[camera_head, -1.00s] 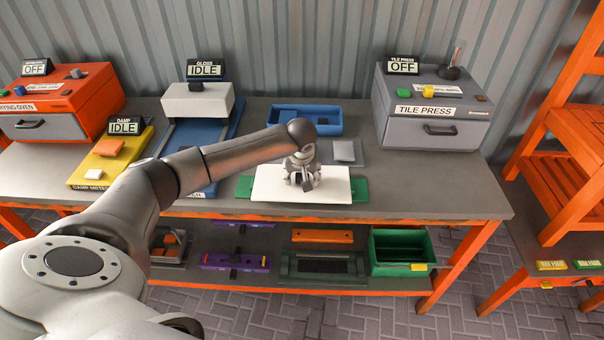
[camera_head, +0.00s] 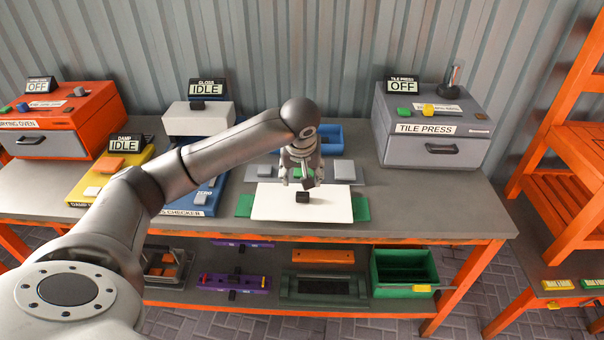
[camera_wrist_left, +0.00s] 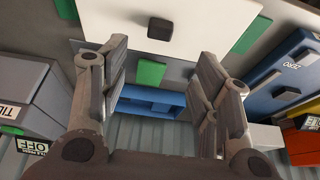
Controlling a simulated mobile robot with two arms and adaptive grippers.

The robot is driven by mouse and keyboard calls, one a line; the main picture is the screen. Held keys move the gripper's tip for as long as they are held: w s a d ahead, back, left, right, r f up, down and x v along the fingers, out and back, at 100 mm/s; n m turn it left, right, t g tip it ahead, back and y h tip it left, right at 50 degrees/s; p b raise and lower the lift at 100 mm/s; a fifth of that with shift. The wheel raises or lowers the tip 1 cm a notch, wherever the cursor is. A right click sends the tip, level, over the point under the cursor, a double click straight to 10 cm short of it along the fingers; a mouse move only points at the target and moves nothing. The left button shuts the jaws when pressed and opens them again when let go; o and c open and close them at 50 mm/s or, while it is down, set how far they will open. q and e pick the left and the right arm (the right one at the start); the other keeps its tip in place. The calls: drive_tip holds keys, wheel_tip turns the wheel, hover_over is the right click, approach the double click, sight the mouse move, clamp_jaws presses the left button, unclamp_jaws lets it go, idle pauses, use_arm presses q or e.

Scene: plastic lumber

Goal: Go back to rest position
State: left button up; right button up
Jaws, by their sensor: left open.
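My left gripper (camera_head: 301,182) is above the back part of a white board (camera_head: 283,211) on the workbench, pointing down. Its fingers stand apart with nothing between them in the left wrist view (camera_wrist_left: 158,95). A small dark block (camera_head: 302,197) sits on the white board, just in front of the gripper and apart from it. The block also shows in the left wrist view (camera_wrist_left: 160,29), beyond the fingertips. The board lies over a green piece (camera_head: 361,208) whose ends stick out at both sides. My right gripper is not in view.
A blue tray (camera_head: 329,139) and a grey plate (camera_head: 343,170) lie behind the board. The tile press (camera_head: 433,128) stands right. The gloss checker (camera_head: 197,121), yellow damp meter (camera_head: 78,187) and orange drying oven (camera_head: 70,121) stand left. The bench's right front is clear.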

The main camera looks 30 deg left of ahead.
use_arm(q)
drive_tip(key=shift+d, duration=0.1)
idle(0.4)
drive_tip(key=s+d+f+m+h, duration=0.3)
drive_tip(key=s+d+f+m, duration=0.4)
drive_tip(key=s+d+f, duration=0.85)
drive_tip(key=s+a+m, duration=0.1)
drive_tip(key=s, duration=1.4)
wheel_tip(320, 180, down, 28)
drive_tip(key=s+g, duration=0.1)
drive_tip(key=g, duration=0.1)
drive_tip(key=s+a+f, duration=0.3)
drive_tip(key=s+f, duration=1.2)
drive_tip(key=s, duration=0.1)
drive_tip(key=shift+s+m+g+y, duration=0.3)
drive_tip(key=shift+s+g, duration=0.1)
